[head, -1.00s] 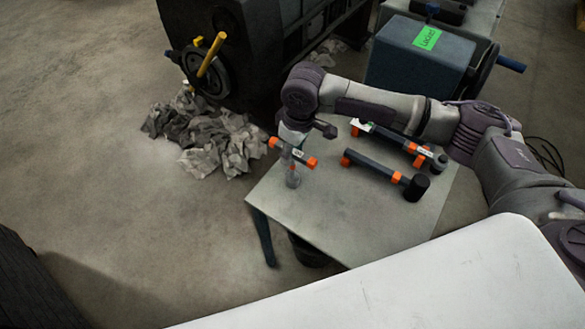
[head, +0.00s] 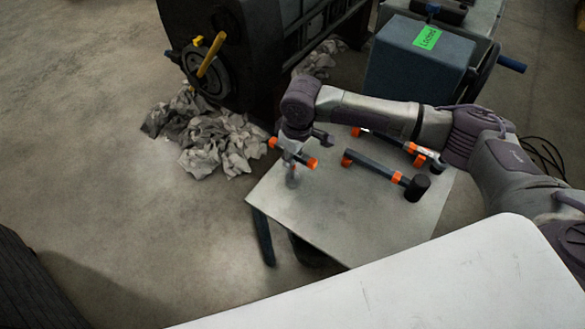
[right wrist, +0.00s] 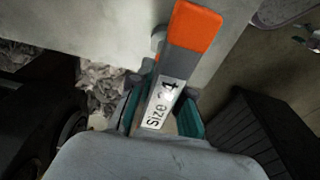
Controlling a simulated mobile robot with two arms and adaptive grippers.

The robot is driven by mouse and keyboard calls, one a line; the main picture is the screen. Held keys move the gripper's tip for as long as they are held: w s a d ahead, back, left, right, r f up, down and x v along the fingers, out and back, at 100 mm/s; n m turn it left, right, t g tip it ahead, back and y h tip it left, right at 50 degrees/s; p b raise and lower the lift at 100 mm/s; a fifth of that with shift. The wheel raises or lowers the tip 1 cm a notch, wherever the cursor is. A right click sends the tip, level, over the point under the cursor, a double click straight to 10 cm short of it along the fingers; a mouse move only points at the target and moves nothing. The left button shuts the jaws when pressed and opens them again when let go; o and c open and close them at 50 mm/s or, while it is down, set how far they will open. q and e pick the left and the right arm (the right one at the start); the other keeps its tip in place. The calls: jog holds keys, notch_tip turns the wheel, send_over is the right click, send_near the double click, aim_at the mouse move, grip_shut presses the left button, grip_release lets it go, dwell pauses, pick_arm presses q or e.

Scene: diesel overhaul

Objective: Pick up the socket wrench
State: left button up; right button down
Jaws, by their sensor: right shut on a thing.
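The socket wrench (head: 311,163), a dark bar with orange ends, is at the left part of the grey table in the head view. My right gripper (head: 292,153) comes from above and is shut on its middle. In the right wrist view the wrench (right wrist: 184,40) shows an orange end and a white "Size" label, its number partly washed out by glare. It lies between the teal finger pads of the right gripper (right wrist: 160,118). I cannot tell whether the wrench touches the table. My left gripper is not in view.
The grey table (head: 350,225) also bears a dark mallet (head: 416,187) and another orange-marked tool (head: 418,160) behind it, partly under my right arm. Crumpled paper (head: 215,140) lies on the floor at left. A dark machine (head: 240,45) and a blue-grey box (head: 415,65) stand behind.

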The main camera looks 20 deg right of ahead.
jog(key=shift+r, duration=0.15)
jog(key=w+d+r, duration=0.7)
jog(key=d+r, duration=0.2)
jog(key=r, duration=0.2)
jog(key=shift+d+b, duration=0.25)
jog(key=shift+b, duration=0.2)
jog(key=c, duration=1.7)
grip_release()
grip_shut()
jog(key=shift+f, duration=0.1)
